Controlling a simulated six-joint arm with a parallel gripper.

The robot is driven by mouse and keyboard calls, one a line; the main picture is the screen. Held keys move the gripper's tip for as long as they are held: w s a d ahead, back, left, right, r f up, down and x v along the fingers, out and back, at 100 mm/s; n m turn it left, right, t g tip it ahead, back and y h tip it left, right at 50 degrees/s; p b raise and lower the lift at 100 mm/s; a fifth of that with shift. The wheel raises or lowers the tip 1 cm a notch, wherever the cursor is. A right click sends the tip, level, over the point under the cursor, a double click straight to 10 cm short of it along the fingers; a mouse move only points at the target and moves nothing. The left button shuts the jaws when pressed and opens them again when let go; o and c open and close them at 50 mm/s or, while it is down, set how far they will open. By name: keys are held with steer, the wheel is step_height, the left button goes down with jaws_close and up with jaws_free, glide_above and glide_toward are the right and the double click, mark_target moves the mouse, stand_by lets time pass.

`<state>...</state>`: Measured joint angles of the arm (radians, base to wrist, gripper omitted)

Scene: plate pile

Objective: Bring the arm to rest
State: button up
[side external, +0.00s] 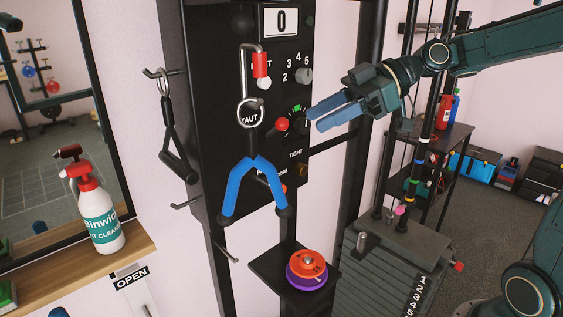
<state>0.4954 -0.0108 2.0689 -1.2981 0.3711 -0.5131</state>
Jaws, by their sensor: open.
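My gripper (325,115) is at the upper right of the side external view, reaching in from the right. Its two blue fingers are apart and point left toward the black panel (218,150). They hold nothing that I can see. The fingertips are just right of a dial (299,121) with a green mark and a red knob (282,124). I cannot tell whether a fingertip touches the dial.
A blue-gripped handle (238,187) hangs from a ring and a red-sleeved hook (261,64). Orange and purple plates (307,270) sit stacked on a small black shelf (268,264). A spray bottle (97,212) stands on the wooden ledge at left. Black uprights and a weight stack (385,275) are near my arm.

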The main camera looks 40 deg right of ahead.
steer(key=s+d+f+m+h, duration=0.2)
steer(key=s+f+m+h, duration=0.1)
steer(key=s, duration=0.3)
steer(key=s+d+f+m+h, duration=0.3)
steer(key=s+m+h, duration=0.1)
steer(key=s, duration=0.2)
steer(key=s+d+f+m+g+h, duration=0.1)
steer(key=s+d+f+m+h, duration=0.1)
steer(key=s, duration=0.4)
steer(key=f+m+h, duration=0.1)
steer(key=m, duration=0.1)
steer(key=shift+s+d+f+m+h, duration=0.2)
steer(key=shift+s+f+m+h, duration=0.1)
steer(key=shift+s+h, duration=0.1)
